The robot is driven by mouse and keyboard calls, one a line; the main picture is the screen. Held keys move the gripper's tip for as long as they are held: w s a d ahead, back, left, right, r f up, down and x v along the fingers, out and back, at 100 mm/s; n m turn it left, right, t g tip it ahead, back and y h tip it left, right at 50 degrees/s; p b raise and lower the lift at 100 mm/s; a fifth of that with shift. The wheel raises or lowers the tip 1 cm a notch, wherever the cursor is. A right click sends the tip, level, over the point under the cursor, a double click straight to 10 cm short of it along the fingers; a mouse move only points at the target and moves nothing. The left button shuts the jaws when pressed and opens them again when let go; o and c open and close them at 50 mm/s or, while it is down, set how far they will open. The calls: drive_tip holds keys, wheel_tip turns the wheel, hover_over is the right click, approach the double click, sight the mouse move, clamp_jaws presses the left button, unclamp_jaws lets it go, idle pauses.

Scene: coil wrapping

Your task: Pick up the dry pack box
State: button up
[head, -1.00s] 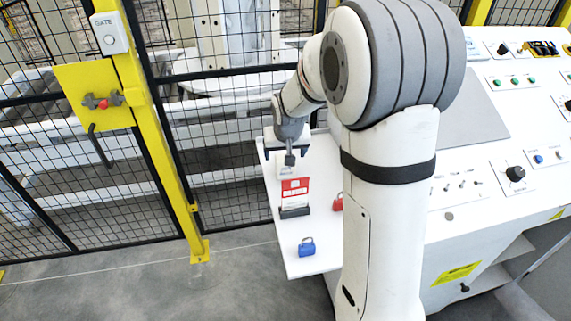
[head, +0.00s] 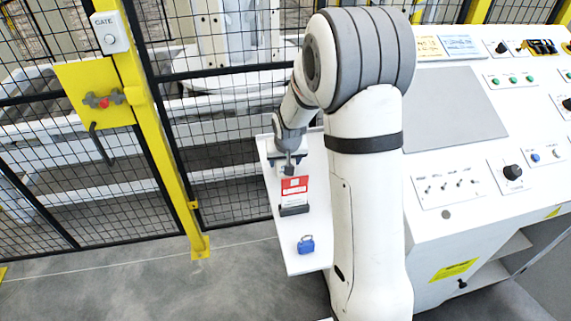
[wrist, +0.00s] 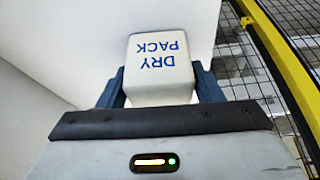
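The dry pack box (wrist: 158,62) is a white block with blue "DRY PACK" lettering, upside down in the wrist view. It sits between the two dark blue fingers of my gripper (wrist: 159,84), with no clear gap on either side. My gripper looks shut on it. In the head view my gripper (head: 288,160) is over the far end of the narrow white shelf (head: 303,262), behind a red-and-white tag. There the box is mostly hidden by my gripper, and I cannot tell if it touches the shelf.
A blue padlock (head: 306,244) lies nearer on the shelf. A yellow-framed mesh fence (head: 172,150) stands left; a control panel (head: 455,110) is right.

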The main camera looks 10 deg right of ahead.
drive_tip(key=c, duration=0.6)
drive_tip(key=shift+r, duration=0.1)
drive_tip(key=shift+c, duration=0.2)
